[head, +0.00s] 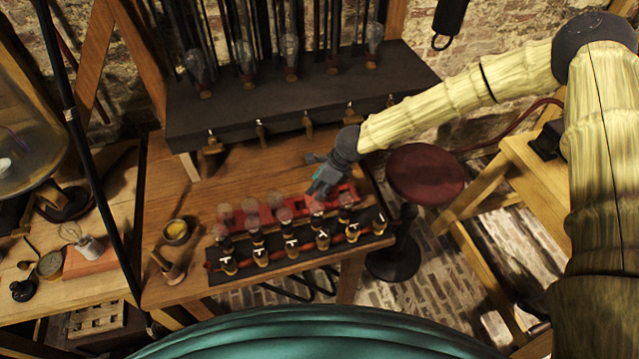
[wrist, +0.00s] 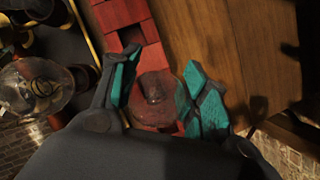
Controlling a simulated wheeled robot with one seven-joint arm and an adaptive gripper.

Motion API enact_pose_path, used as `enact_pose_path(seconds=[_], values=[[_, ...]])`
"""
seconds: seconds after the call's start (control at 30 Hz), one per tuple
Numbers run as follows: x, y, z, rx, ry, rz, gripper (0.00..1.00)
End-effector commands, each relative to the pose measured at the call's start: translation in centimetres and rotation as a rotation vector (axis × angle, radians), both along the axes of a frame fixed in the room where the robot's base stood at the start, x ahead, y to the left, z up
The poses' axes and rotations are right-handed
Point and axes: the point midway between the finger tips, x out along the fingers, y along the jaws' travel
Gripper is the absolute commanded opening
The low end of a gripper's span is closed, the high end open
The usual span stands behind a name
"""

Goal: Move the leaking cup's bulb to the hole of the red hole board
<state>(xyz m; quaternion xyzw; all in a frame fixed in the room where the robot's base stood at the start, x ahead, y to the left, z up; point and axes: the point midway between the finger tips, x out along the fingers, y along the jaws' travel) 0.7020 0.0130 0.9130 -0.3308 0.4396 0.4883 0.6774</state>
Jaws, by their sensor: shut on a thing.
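A clear glass bulb (wrist: 156,98) sits between the teal fingertips of my gripper (wrist: 155,92) in the wrist view. My gripper is shut on it, over the red hole board (wrist: 122,12). A dark square hole shows in the board just above the bulb. In the head view my gripper (head: 322,188) is low over the right part of the red hole board (head: 343,190). I cannot tell whether the bulb's base is in a hole. Several cups stand in a row on a dark rack (head: 217,278) in front. I cannot tell which cup leaks.
Another glass bulb (wrist: 35,88) is close left of my gripper in the wrist view. A dark shelf (head: 310,92) with several bulbs stands behind. A yellow-filled bowl (head: 177,231) is at the table's left. A red stool (head: 425,174) stands right of the table.

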Motion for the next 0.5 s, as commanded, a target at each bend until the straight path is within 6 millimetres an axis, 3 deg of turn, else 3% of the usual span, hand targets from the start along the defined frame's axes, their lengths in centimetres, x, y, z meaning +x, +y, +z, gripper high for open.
enact_pose_path(seconds=[0.5], values=[[-0.02, 0.00, -0.50, 0.000, 0.000, 0.000, 0.29]])
